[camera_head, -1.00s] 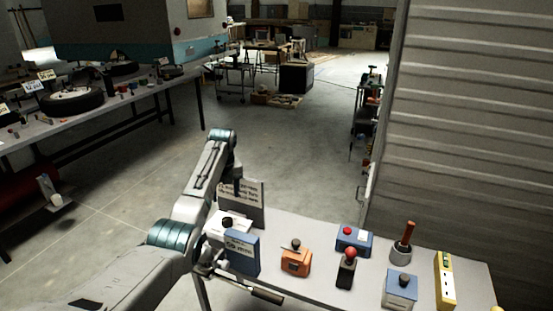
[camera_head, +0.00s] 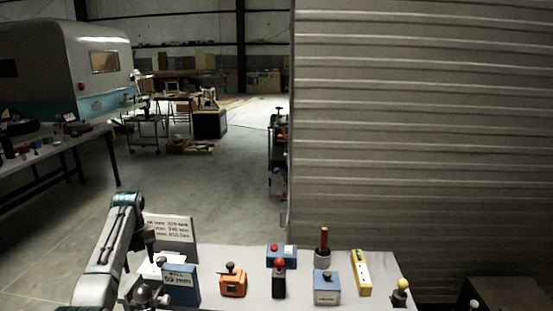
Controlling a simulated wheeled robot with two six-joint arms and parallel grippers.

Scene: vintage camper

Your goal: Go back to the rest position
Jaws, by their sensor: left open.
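My left arm comes in at the lower left and bends down at its elbow. My left gripper (camera_head: 150,297) is at the bottom edge beside the blue box with a printed label (camera_head: 182,285). It is open, and nothing shows held in it. Its fingertips are small and partly cut off, so contact with the box cannot be told. My right gripper is out of view.
A grey table (camera_head: 250,262) holds an orange device (camera_head: 233,283), a blue box with a red button (camera_head: 281,255), a yellow strip (camera_head: 361,273) and other items. A ribbed wall (camera_head: 420,150) stands behind. Open floor (camera_head: 190,180) lies beyond at left.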

